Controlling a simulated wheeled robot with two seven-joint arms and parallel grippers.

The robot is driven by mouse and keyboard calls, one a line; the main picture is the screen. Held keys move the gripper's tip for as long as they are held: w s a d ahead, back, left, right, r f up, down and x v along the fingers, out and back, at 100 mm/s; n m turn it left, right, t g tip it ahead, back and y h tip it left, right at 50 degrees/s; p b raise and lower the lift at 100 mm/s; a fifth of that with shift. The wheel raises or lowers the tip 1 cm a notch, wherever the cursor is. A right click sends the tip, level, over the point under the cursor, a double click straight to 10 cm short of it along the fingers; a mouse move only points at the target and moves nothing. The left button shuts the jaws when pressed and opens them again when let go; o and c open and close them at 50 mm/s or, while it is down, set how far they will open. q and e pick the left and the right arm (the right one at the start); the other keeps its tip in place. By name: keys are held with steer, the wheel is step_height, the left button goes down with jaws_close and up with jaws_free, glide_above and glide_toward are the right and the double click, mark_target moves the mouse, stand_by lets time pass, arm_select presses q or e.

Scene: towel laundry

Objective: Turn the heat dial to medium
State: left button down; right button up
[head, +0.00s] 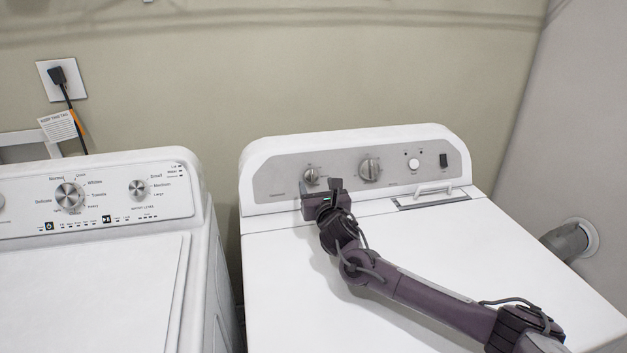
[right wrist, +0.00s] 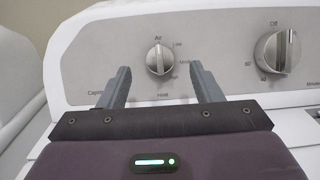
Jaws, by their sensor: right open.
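The heat dial (right wrist: 159,60) is a small silver knob on the grey panel of the right-hand machine, with "Air", "Low" and other marks around it and "Heat" below. Its grip ridge stands near upright. In the head view the heat dial (head: 311,176) is at the left end of that panel. My right gripper (right wrist: 161,84) is open and empty, one finger on each side of the dial's lower part in the picture; I cannot tell whether they touch it. In the head view the right gripper (head: 323,188) is just in front of the panel. My left gripper is not in view.
A larger timer knob (head: 370,169) is right of the heat dial, then a white button (head: 413,164) and a black switch (head: 443,160). The lint-door handle (head: 433,188) lies on the top. A washer (head: 96,270) stands at left. The dryer's top (head: 290,270) is clear.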

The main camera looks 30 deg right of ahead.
mark_target(313, 177)
steer(key=shift+x, duration=2.3)
steer(key=shift+f, duration=0.1)
steer(key=c, duration=1)
